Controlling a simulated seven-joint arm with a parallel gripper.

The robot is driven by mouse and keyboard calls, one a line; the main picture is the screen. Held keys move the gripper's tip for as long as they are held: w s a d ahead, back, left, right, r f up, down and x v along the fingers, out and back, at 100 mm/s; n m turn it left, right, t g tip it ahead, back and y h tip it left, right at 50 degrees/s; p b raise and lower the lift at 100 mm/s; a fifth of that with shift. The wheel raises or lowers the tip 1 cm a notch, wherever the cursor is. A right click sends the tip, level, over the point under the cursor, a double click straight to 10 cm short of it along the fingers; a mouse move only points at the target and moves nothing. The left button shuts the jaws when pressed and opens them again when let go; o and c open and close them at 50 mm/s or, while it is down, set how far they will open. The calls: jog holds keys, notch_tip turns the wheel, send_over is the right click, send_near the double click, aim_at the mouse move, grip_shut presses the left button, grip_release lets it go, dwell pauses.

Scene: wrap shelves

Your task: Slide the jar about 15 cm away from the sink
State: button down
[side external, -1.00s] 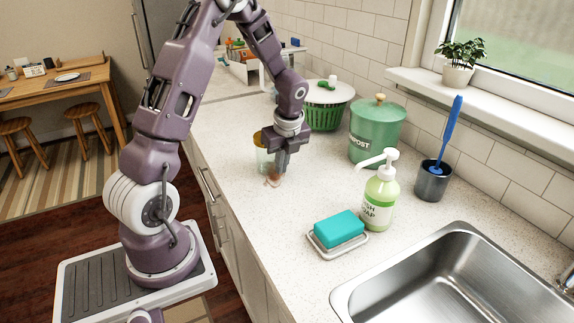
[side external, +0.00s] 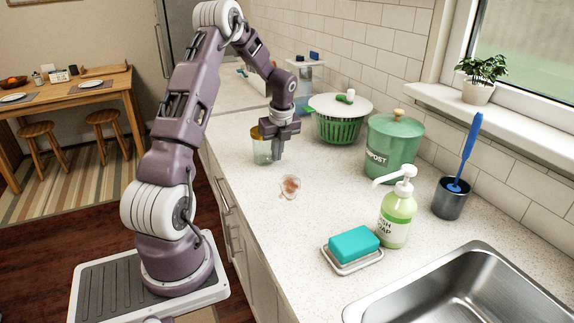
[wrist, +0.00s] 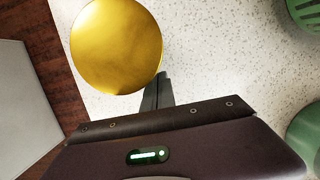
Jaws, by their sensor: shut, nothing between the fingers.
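The jar (side external: 262,152) is clear glass with a gold lid and stands upright on the counter near its left edge, well away from the sink. In the wrist view, its round gold lid (wrist: 116,45) fills the upper left. My gripper (side external: 277,157) is shut and empty, pointing down just beside the jar on its sink side. In the wrist view, the shut fingers (wrist: 163,86) are right by the lid's lower right edge. I cannot tell whether they touch the jar. The steel sink (side external: 430,300) is at the lower right.
A teal sponge (side external: 354,243), soap bottle (side external: 397,220), green compost bin (side external: 392,150) and green colander (side external: 338,125) stand to the right. The counter's left edge is close to the jar. Counter behind the jar looks clear.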

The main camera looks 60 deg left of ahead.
jog(key=shift+a, duration=1.05)
